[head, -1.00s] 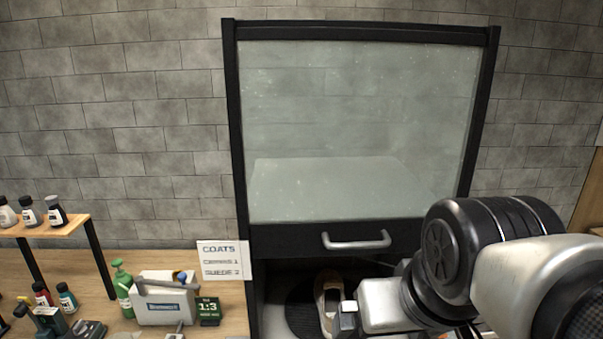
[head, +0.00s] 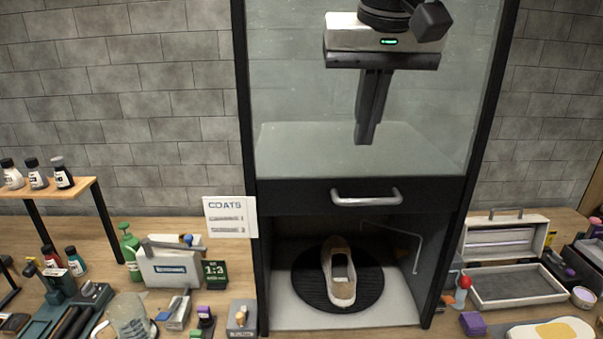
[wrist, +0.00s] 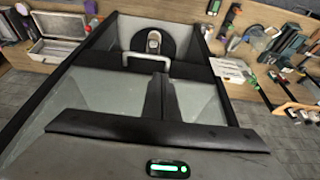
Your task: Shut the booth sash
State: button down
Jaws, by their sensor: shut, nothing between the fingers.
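The booth sash is a glass pane with a black bottom rail (head: 290,193) and a silver bar handle (head: 366,197). It stands raised, with the booth open below it. The sash handle also shows in the wrist view (wrist: 146,60). My gripper (head: 364,138) is shut and empty, pointing down in front of the glass, above the handle and apart from it. In the wrist view the shut fingers (wrist: 158,82) point towards the handle. Inside the booth a beige shoe (head: 341,290) sits on a round black turntable (head: 307,284).
A bent wire rod (head: 418,250) stands inside the booth at right. A coats sign (head: 230,217) is at the left post. Bottles, a white caddy (head: 168,268) and tools crowd the bench at left. Trays (head: 515,285) lie at right. The opening under the rail looks clear.

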jog(key=b, duration=0.1)
send_near(352, 186)
notch_tip(352, 186, down, 5)
jog(key=s+a, duration=0.1)
jog(key=s, duration=0.1)
jog(key=shift+w+a+f, duration=0.1)
jog(key=shift+a+f, duration=0.05)
jog(key=shift+f, duration=0.5)
